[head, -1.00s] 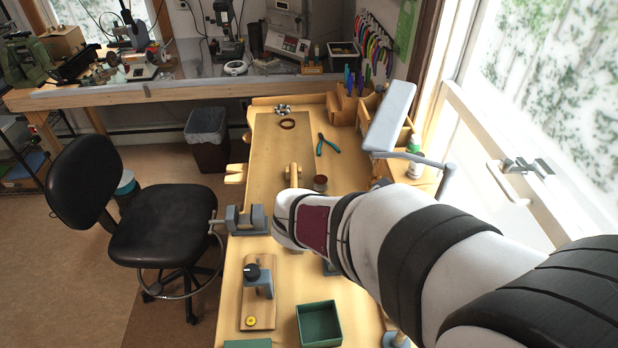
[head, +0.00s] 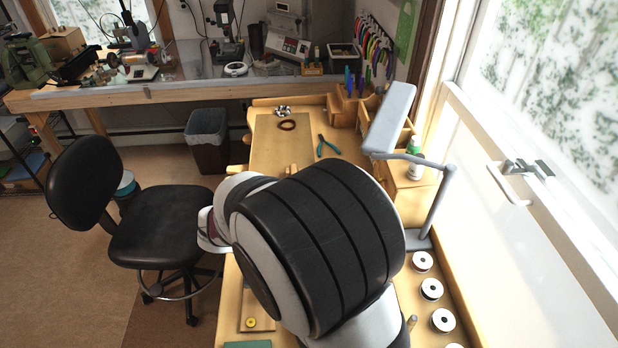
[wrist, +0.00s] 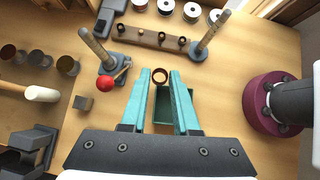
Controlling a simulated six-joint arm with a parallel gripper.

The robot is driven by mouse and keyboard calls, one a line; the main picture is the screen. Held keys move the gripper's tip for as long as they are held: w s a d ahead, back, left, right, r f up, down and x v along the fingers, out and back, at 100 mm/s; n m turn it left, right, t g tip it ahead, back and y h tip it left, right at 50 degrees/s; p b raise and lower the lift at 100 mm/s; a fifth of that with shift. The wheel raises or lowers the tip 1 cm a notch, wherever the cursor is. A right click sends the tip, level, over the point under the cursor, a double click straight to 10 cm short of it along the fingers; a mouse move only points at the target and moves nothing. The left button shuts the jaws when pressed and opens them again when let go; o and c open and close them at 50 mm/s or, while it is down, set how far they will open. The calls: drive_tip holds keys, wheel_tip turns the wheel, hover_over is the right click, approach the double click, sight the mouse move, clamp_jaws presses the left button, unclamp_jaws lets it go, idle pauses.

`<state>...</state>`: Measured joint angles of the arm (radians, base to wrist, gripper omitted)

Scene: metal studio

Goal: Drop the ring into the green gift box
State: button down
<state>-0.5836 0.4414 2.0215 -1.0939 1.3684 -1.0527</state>
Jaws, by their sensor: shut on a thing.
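My gripper (wrist: 160,78) shows in the wrist view, with two teal fingers closed on a small copper-brown ring (wrist: 160,73). The ring is held between the fingertips. The green gift box (wrist: 164,105) shows between and behind the fingers, below the gripper. The fingers hide part of its sides, and its inside looks dark and empty where it shows. The ring appears near the far edge of the box in this view; its height above the box is hard to tell. In the head view my arm hides the gripper, the ring and the box.
In the wrist view, a wooden rack with several small rings (wrist: 152,38) stands beyond the box. A red-knobbed stand (wrist: 106,80) is to the left, with a mallet (wrist: 40,94) further left. Spools (head: 432,289) line the bench's right edge. A lamp (head: 390,120) stands behind.

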drive_tip(key=s+f+m, duration=0.1)
drive_tip(key=f, duration=0.2)
drive_tip(key=s+f+m+g, duration=0.1)
drive_tip(key=f, duration=0.2)
drive_tip(key=s+f+m+g, duration=0.1)
drive_tip(key=f, duration=0.1)
drive_tip(key=shift+s+a+f, duration=0.4)
drive_tip(key=shift+f, duration=0.55)
drive_tip(key=c, duration=0.6)
unclamp_jaws()
drive_tip(key=v, duration=1.5)
drive_tip(key=shift+w+a+r, duration=0.25)
drive_tip(key=shift+w+r, duration=0.05)
drive_tip(key=shift+w, duration=0.05)
